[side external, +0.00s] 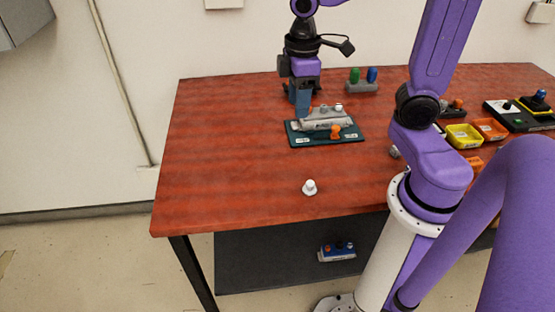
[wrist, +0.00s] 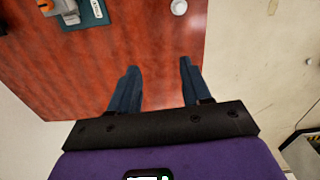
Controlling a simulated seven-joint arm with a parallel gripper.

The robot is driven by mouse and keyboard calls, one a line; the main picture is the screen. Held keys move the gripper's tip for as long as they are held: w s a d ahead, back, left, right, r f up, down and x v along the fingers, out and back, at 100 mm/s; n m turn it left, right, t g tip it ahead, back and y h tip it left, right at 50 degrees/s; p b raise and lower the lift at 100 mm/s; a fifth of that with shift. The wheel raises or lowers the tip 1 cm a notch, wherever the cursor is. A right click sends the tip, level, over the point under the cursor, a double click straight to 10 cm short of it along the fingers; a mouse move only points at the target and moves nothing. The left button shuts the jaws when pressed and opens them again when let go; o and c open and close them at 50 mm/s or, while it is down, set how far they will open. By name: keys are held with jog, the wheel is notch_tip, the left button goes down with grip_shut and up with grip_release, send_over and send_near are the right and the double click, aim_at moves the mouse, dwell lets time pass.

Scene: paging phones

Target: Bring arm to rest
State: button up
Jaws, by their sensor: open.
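My gripper (side external: 301,113) points down over the red-brown table (side external: 225,150), at the left rear edge of a dark teal base plate (side external: 353,140) in the side view. In the wrist view its two blue fingers (wrist: 158,66) are spread apart with only bare tabletop between them. The plate carries a grey device with an orange part. The plate also shows at the top left of the wrist view (wrist: 96,14), apart from the fingers. I cannot tell the exact height of the fingertips above the table.
A small white knob (side external: 309,187) stands near the front table edge. A grey holder with green and blue pegs (side external: 362,87) stands at the back. The table's left side is clear.

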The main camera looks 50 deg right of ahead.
jog(key=s+a+f+n, duration=0.1)
jog(key=s+a, duration=0.1)
jog(key=s, duration=0.5)
jog(key=s+a+f+n, duration=0.1)
jog(key=s+a, duration=0.1)
jog(key=s, duration=0.6)
jog(key=shift+s+f+n, duration=0.15)
jog(key=shift+f+n, duration=0.25)
jog(key=shift+a, duration=0.1)
